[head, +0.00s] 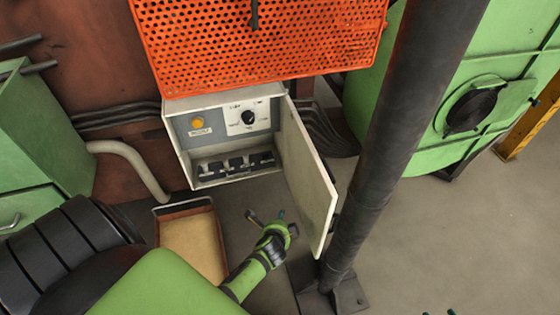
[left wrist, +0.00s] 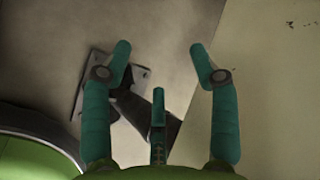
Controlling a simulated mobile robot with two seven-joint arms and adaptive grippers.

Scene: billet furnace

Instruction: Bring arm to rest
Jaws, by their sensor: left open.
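My left arm reaches in from the lower left in the head view. Its gripper (head: 267,216) hangs in front of the open control box (head: 180,165), just left of the box's open door (head: 308,175). In the left wrist view its teal fingers (left wrist: 160,62) are spread apart with nothing between them. Floor and a dark post foot show beyond them. Only small green tips of my right gripper (head: 438,312) show at the bottom edge of the head view, too little to tell its state.
A dark post (head: 385,150) stands right of the door, on a floor plate. An orange perforated panel (head: 260,45) is above the box. A shallow tray (head: 190,245) lies left of my gripper. Green machines stand left and right (head: 425,110). The floor at right is clear.

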